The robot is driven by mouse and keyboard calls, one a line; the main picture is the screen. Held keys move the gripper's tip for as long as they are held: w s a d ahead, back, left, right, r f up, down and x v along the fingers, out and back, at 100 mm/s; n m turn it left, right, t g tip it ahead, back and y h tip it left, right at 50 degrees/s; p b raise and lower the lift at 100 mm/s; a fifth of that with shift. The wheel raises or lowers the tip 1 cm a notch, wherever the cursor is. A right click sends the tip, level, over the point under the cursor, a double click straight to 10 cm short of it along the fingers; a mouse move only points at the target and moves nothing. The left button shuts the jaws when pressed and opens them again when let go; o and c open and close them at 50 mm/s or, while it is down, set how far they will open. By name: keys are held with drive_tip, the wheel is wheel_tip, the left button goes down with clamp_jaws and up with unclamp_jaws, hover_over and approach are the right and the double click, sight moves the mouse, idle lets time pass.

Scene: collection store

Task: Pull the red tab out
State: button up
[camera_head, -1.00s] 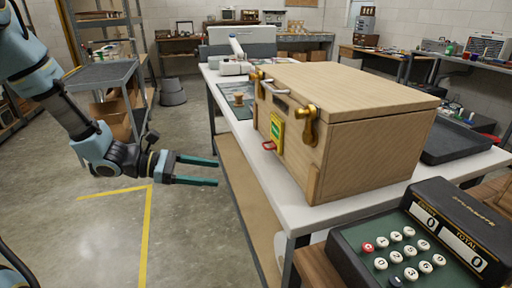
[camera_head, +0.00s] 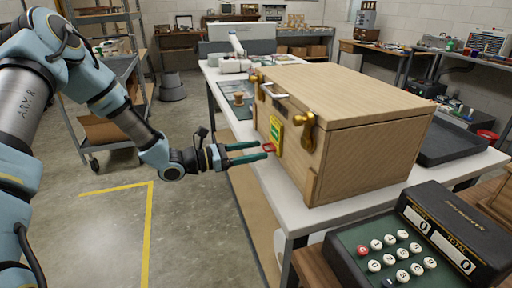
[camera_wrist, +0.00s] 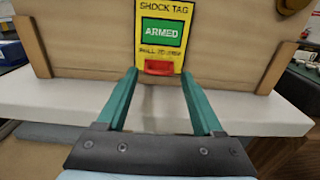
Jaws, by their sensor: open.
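The red tab (camera_head: 268,148) sticks out at the bottom of a yellow shock tag (camera_head: 277,132) on the front of a wooden crate (camera_head: 345,150). In the wrist view the red tab (camera_wrist: 159,68) sits under the green "ARMED" panel of the tag (camera_wrist: 162,12). My gripper (camera_head: 269,152) is open, with its two green fingers pointing at the crate front. In the wrist view the tab lies between the lines of the fingers (camera_wrist: 159,73), near their tips. I cannot tell whether the tips reach around it. Nothing is held.
The crate stands on a white table (camera_head: 330,210), with brass latches (camera_head: 307,132) and a handle on its front. A cash register (camera_head: 420,245) is at the near right. A dark tray (camera_head: 450,142) lies right of the crate. Open floor (camera_head: 100,240) is at the left.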

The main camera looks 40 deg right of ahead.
drive_tip(key=shift+s+d, duration=0.2)
drive_tip(key=shift+d, duration=0.15)
drive_tip(key=shift+c, duration=0.2)
clamp_jaws()
drive_tip(key=shift+a, duration=0.1)
idle(0.4)
